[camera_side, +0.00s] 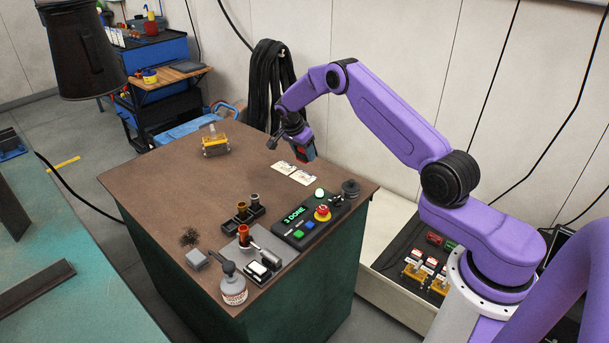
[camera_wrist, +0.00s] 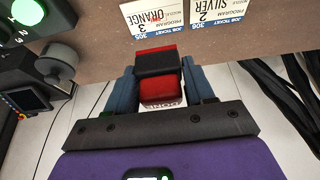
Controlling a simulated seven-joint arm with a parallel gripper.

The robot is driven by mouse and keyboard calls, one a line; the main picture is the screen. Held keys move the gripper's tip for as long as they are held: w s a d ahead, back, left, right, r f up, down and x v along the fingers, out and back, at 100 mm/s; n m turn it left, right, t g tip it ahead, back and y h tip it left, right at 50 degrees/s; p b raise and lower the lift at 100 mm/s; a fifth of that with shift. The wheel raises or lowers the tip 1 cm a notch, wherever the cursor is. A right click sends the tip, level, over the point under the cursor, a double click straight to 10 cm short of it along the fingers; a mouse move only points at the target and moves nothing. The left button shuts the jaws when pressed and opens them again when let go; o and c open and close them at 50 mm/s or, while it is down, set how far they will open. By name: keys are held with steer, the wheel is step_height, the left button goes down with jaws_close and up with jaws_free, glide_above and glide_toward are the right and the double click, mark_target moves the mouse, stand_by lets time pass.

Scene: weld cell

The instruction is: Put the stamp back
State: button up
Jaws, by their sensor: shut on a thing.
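My gripper (camera_wrist: 160,80) is shut on a red and black stamp (camera_wrist: 160,90), with a blue finger on each side of it. Two white job tickets lie on the table close by, an ORANGE one (camera_wrist: 152,18) and a SILVER one (camera_wrist: 207,14). A small red mark shows on the ORANGE ticket. I cannot tell which spot is the stamp's own place.
A control box (camera_side: 318,226) reading "3 DONE" has a red button (camera_side: 322,213) and a lit green dome (camera_side: 319,193). A dark round knob (camera_side: 350,187) stands at the right corner. A small rack (camera_side: 242,217), a grey pot (camera_side: 233,289) and a yellow fixture (camera_side: 215,146) are on the table. Its middle is clear.

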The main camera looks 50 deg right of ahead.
steer(key=shift+s+d+r, duration=0.3)
steer(key=shift+s, duration=0.05)
steer(key=s+r+n+t, duration=0.1)
steer(key=s+r+n, duration=0.15)
steer(key=s, duration=0.45)
steer(key=s+r+n+t, duration=0.1)
steer(key=s+r+n, duration=0.15)
steer(key=s, duration=0.55)
glide_above(322, 171)
steer(key=a, duration=0.1)
steer(key=f, duration=0.8)
steer(key=shift+s+a+f, duration=0.15)
steer(key=shift+s+f, duration=0.25)
steer(key=shift+w+f, duration=0.25)
steer(key=shift+f, duration=1.55)
steer(key=shift+f, duration=0.2)
steer(key=o, duration=0.8)
